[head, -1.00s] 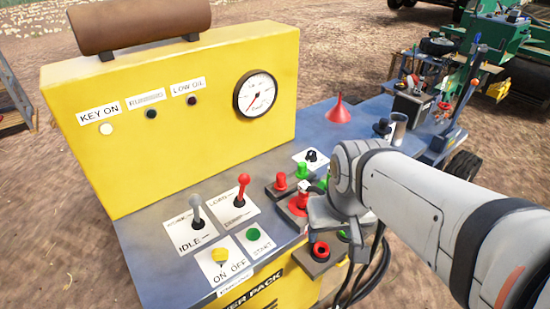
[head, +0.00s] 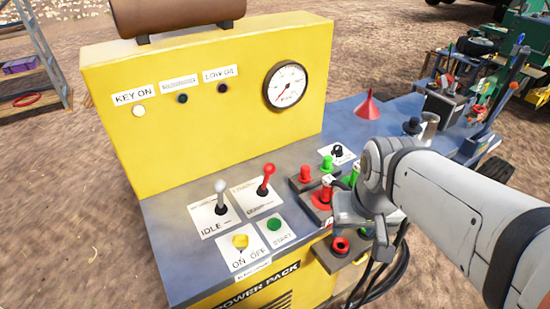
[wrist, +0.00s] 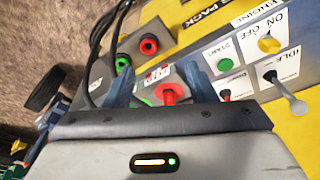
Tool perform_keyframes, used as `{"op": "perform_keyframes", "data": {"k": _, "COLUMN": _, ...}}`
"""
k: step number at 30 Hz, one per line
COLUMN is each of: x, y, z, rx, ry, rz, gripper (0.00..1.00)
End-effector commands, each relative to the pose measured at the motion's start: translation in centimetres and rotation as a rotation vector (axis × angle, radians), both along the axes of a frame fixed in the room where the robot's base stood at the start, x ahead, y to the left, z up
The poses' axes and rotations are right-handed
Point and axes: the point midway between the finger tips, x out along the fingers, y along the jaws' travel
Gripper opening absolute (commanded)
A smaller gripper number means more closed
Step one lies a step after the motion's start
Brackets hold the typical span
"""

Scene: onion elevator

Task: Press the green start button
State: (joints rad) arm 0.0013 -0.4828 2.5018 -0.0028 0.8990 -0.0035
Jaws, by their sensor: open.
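The round green start button (head: 274,224) sits on a white START label at the front of the grey-blue panel top, right of the yellow ON/OFF knob (head: 240,241). In the wrist view the green button (wrist: 224,65) lies to the right of my gripper's fingers. My gripper (head: 350,212) is open, above the panel's front right by the red and green controls, right of and apart from the start button. Its two fingers (wrist: 158,75) flank a red control in the wrist view; I cannot tell if they touch it. My wrist hides part of the controls.
A grey lever (head: 221,190) and a red lever (head: 265,178) stand up behind the start button. A yellow gauge panel (head: 200,130) rises behind.

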Motion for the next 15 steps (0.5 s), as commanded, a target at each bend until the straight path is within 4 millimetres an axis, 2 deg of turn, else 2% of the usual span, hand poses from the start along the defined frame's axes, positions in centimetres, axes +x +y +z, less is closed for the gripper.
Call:
{"op": "perform_keyframes", "data": {"k": 2, "x": 0.0, "y": 0.0, "z": 0.0, "rx": 0.0, "ry": 0.0, "rz": 0.0, "gripper": 0.44}}
{"op": "perform_keyframes", "data": {"k": 15, "x": 0.0, "y": 0.0, "z": 0.0, "rx": 0.0, "ry": 0.0, "rz": 0.0, "gripper": 0.08}}
